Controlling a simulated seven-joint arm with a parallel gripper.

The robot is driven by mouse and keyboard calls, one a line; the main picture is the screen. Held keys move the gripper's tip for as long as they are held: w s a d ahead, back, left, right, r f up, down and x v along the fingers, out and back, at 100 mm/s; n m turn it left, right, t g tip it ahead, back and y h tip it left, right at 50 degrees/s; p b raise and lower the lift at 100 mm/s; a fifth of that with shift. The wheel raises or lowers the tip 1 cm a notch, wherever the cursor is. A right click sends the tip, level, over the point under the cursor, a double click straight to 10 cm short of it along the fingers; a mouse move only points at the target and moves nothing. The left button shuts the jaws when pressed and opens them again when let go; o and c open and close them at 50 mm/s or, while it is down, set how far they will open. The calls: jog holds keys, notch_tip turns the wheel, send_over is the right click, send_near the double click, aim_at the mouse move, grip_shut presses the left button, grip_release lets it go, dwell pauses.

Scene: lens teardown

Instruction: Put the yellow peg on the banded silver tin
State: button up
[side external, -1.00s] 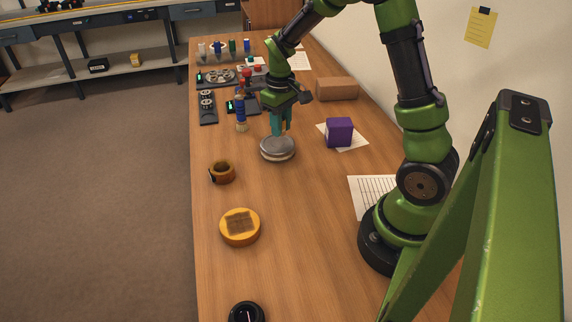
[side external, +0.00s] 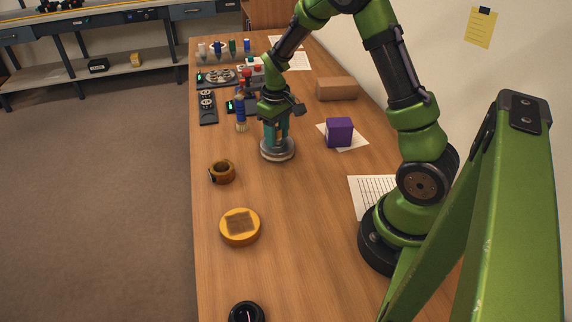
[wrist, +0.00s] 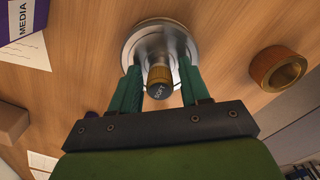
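The yellow peg (wrist: 160,74), with a dark cap lettered "SOFT", stands between the fingers of my gripper (wrist: 161,68) in the wrist view. Narrow gaps seem to show beside it, so the fingers look open around it. The silver tin (wrist: 146,29) lies directly beneath, and the peg appears to be on its top; the fingers and cap hide the exact contact. In the side external view, my gripper (side external: 276,139) is low over the tin (side external: 278,153), and the fingers largely hide the peg.
A brown ring (side external: 222,172) and a yellow round tin (side external: 240,238) stand nearer the camera. A purple box (side external: 339,132) is to the right, with a cardboard box (side external: 337,89) behind it. A blue bottle (side external: 240,110) and trays are at left. The front middle of the table is clear.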

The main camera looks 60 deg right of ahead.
jog(key=shift+o, duration=0.3)
jog(key=shift+r, duration=0.1)
notch_tip(320, 180, up, 12)
jog(key=s+a+r+m+t+y, duration=0.1)
jog(key=s+a+r+t, duration=0.2)
jog(key=s+a, duration=0.4)
jog(key=s+a+r+m+t+y, duration=0.1)
jog(key=s+a+r+t, duration=0.3)
jog(key=s+a, duration=0.3)
jog(key=shift+s+a+r, duration=0.25)
jog(key=shift+a+r, duration=0.4)
jog(key=shift+a, duration=0.55)
